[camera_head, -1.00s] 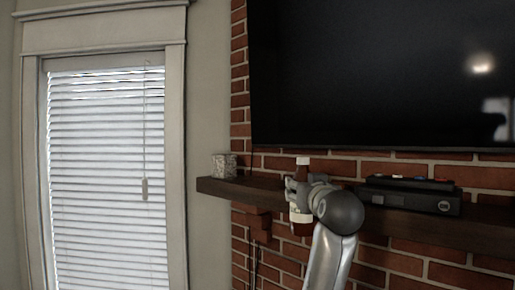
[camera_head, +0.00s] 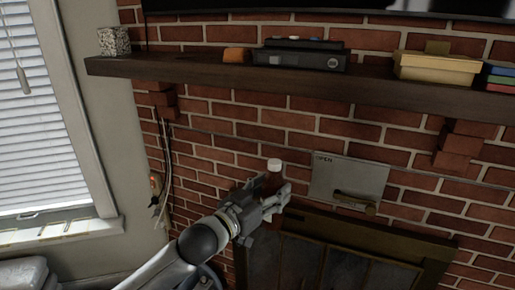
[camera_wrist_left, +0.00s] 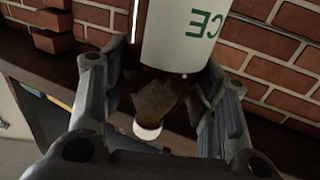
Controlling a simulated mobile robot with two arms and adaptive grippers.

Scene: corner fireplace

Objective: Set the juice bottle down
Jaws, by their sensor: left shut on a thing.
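The juice bottle (camera_head: 272,181) has a white cap and a dark brown body. My left gripper (camera_head: 272,196) is shut around it, below the mantel shelf and in front of the brick wall; the bottle looks about upright. The left wrist view shows its white label with green letters (camera_wrist_left: 185,38), brown neck and white cap between the two fingers of the left gripper (camera_wrist_left: 165,95). The fingers hide part of the lower bottle in the head view. My right gripper does not show.
The dark mantel shelf (camera_head: 205,74) carries a speckled cube (camera_head: 114,41), a black box device (camera_head: 300,56), a yellow box (camera_head: 436,68) and a stack of coloured cases (camera_head: 499,78). A metal "OPEN" plate (camera_head: 346,180) and fireplace doors (camera_head: 330,266) are near the gripper. Free shelf patches lie between items.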

